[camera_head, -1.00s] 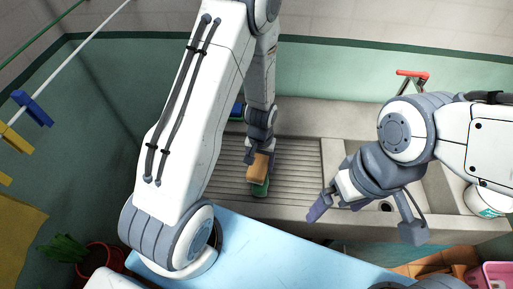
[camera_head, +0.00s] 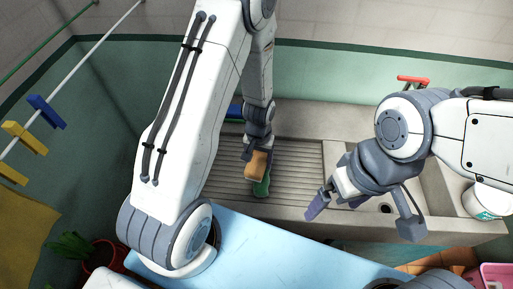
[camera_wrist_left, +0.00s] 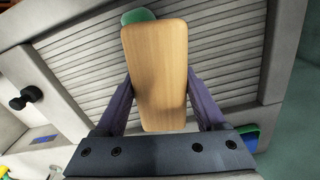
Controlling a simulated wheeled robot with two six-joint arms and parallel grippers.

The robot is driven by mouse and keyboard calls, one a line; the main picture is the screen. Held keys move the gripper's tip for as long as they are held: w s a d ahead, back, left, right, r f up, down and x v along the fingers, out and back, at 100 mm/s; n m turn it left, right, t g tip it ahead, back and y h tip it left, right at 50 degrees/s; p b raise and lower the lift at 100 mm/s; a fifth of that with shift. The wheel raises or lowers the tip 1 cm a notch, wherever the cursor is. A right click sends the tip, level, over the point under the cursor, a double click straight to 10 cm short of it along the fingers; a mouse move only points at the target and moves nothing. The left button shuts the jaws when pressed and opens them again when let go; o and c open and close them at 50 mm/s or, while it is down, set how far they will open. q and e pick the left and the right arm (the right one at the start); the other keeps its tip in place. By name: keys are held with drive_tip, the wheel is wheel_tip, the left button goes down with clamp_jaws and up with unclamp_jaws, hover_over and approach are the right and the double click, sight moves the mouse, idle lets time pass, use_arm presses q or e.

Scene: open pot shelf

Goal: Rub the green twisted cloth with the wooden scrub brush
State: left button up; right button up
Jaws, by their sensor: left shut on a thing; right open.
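My left gripper (camera_head: 254,150) is shut on the wooden scrub brush (camera_head: 257,164) over the ribbed board of the sink. In the left wrist view the brush's pale wooden back (camera_wrist_left: 157,75) sits between the two purple fingers. The green twisted cloth (camera_head: 262,186) lies on the ribs under the brush's near end; only part of it shows. Its end also shows past the brush in the left wrist view (camera_wrist_left: 138,16). I cannot tell whether brush and cloth touch. My right gripper (camera_head: 335,205) is open and empty over the sink, right of the cloth.
The ribbed drainboard (camera_head: 300,165) is bare around the cloth. A blue object (camera_head: 234,112) lies behind my left arm. A red tap handle (camera_head: 413,81) stands at the back right, and a white tub (camera_head: 484,201) at the right. A light blue surface (camera_head: 285,255) lies in front.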

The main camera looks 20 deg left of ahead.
use_arm(q)
drive_tip(key=shift+a+r+p, duration=0.1)
drive_tip(key=shift+r+p, duration=0.2)
drive_tip(key=shift+r, duration=0.35)
drive_tip(key=shift+r+p, duration=1.6)
drive_tip(key=shift+r, duration=0.35)
drive_tip(key=shift+f, duration=0.15)
